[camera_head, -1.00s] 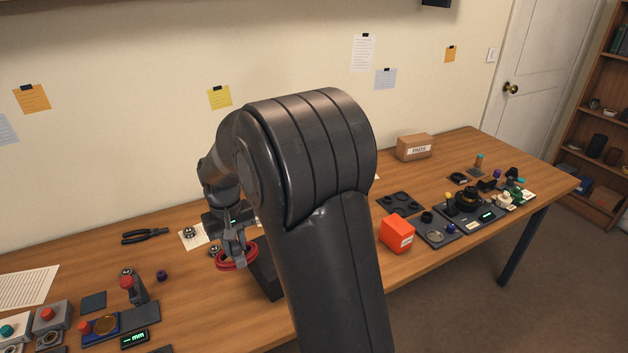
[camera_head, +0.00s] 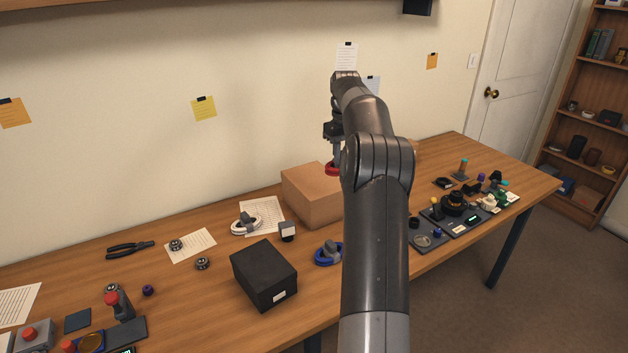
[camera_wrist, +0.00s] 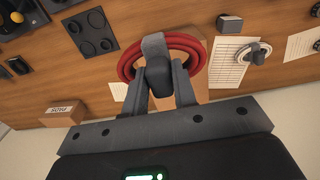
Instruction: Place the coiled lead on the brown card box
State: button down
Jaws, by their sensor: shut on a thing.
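A red coiled lead (camera_head: 332,168) hangs from my gripper (camera_head: 336,148) in the head view. In the wrist view my gripper (camera_wrist: 163,88) is shut on the dark grey piece across the red coil (camera_wrist: 125,68). The brown card box (camera_head: 305,200) stands at the back middle of the table, with a plain flat top. The coil shows in front of or over the box's right end, above its top; the exact gap is unclear. My arm hides the box's right side. Part of the box (camera_wrist: 202,90) shows behind the coil in the wrist view.
A white coiled lead (camera_head: 243,226) and a blue coiled lead (camera_head: 325,257) lie near the box. A black box (camera_head: 264,275) stands in front. A small labelled carton (camera_wrist: 62,114) and a dark tray (camera_wrist: 91,33) lie on the other side. Pliers (camera_head: 130,248) lie left.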

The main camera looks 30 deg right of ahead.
jog(key=shift+s+d+r, duration=0.1)
jog(key=shift+s+d, duration=0.05)
jog(key=shift+d, duration=0.4)
jog(key=shift+s+d+r, duration=0.1)
jog(key=shift+s+d, duration=0.05)
jog(key=shift+d, duration=0.4)
jog(key=w+a+f, duration=0.2)
jog(key=w, duration=0.1)
jog(key=w+a+f, duration=0.2)
jog(key=w, duration=0.1)
jog(key=w+a+f, duration=0.2)
jog(key=w+f, duration=0.1)
jog(key=shift+a, duration=0.2)
jog(key=shift+w+f, duration=0.1)
jog(key=shift+f, duration=1.85)
jog(key=shift+f, duration=0.2)
jog(key=c, duration=1.2)
grip_release()
jog(key=shift+o, duration=0.2)
notch_tip(320, 180, up, 8)
